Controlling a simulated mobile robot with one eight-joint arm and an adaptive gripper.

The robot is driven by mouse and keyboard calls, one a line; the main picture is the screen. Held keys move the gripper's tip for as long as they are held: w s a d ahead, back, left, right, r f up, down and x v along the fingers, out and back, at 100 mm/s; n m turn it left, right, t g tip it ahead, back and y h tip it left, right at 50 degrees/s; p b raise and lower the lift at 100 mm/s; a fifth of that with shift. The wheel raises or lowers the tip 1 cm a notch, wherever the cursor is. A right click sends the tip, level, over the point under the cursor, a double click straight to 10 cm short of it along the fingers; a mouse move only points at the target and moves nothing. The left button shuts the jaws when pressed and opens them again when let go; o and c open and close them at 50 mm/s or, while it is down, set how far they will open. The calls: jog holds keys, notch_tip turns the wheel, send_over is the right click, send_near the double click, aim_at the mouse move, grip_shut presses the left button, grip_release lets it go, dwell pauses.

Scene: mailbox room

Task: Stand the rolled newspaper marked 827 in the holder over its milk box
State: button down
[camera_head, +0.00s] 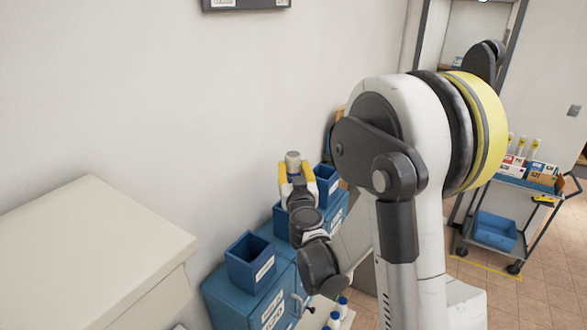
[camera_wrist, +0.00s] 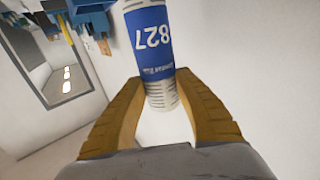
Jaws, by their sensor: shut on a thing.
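The rolled newspaper (camera_wrist: 152,42) has a blue band reading 827, upside down in the wrist view. My gripper (camera_wrist: 162,100) is shut on it with yellow fingers on either side. In the head view the newspaper's pale end (camera_head: 292,157) shows above my gripper (camera_head: 296,173), above the row of blue milk boxes. An open blue holder (camera_head: 250,268) stands on the nearest milk box (camera_head: 235,309), and another holder (camera_head: 327,187) stands farther back, right of my gripper. The holder and box labels are too small to read surely. My arm hides part of the row.
A cream cabinet (camera_head: 95,235) stands at the left, near the boxes. Bottles with blue caps (camera_head: 337,308) stand in front of the boxes. A cart (camera_head: 500,190) with cartons and a blue bin (camera_head: 494,230) is at the right. The wall runs behind the boxes.

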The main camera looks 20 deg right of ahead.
jog(key=c, duration=0.9)
grip_release()
jog(key=shift+s, duration=0.1)
jog(key=v, duration=0.7)
jog(key=shift+s+a, duration=0.1)
jog(key=shift+s, duration=0.1)
